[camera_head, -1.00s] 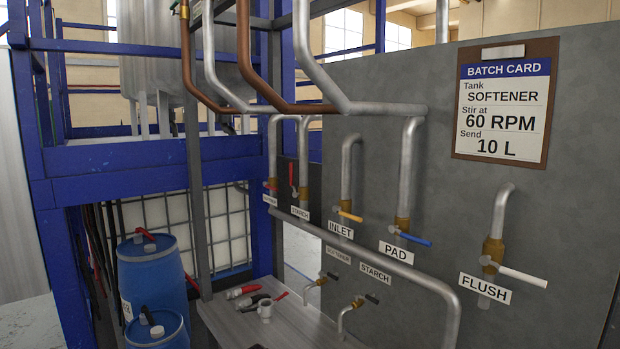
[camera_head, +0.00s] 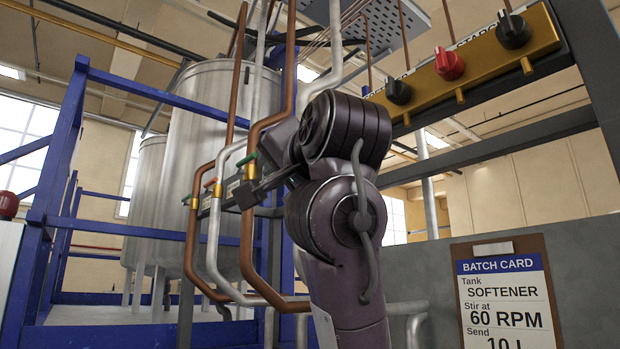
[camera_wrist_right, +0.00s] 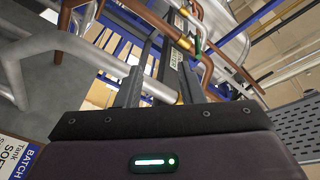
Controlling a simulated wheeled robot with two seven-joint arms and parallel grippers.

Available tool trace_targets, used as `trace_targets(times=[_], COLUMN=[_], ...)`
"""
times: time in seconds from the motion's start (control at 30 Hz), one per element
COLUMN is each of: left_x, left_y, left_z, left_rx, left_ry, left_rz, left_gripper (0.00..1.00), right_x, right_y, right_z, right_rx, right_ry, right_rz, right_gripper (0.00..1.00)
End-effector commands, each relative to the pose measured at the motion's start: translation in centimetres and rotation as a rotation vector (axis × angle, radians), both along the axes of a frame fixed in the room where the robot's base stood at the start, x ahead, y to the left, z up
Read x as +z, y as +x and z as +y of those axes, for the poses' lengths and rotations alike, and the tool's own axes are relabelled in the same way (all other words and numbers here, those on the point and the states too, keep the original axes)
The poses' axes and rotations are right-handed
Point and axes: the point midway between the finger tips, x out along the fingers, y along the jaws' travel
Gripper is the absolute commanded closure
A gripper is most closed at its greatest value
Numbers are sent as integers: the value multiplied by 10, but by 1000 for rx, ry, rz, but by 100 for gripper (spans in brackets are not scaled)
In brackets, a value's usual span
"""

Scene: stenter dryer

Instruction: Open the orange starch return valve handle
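An orange valve handle (camera_head: 210,183) sits on a brass valve body on a silver pipe, between two green-handled valves, in the middle of the head view. A small orange handle also shows in the right wrist view (camera_wrist_right: 179,21). My right arm rises through the middle of the head view, and its dark gripper (camera_head: 240,193) reaches left toward the valve row, right of the orange handle. In the right wrist view its two fingers (camera_wrist_right: 158,92) stand apart with nothing held between them. My left gripper is not in view.
A green-handled valve (camera_head: 246,160) on a copper pipe is close to my right gripper; another green handle (camera_head: 186,199) is farther left. A large steel tank (camera_head: 205,105) stands behind. A yellow control panel (camera_head: 480,62) hangs upper right, above the batch card (camera_head: 503,290).

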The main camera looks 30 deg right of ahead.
Motion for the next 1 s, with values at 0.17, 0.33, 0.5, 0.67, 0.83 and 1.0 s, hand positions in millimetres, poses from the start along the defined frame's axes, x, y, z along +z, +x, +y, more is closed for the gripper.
trace_targets(times=[0.17,0.33,0.5,0.67,0.83,1.0], left_x=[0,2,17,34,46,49], left_y=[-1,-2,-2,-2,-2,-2], left_z=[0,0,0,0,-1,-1], left_rx=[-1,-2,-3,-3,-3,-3], left_ry=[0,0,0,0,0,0], left_rz=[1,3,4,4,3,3], left_gripper=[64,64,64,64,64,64], right_x=[65,84,93,99,102,101], right_y=[-69,-91,-73,-48,-28,-21], right_z=[-10,-15,-19,-26,-31,-33], right_rx=[-12,-13,-12,-12,-12,-12], right_ry=[97,133,137,136,135,134], right_rz=[-132,-174,-174,-174,-176,-177], right_gripper=[65,65,65,65,65,65])
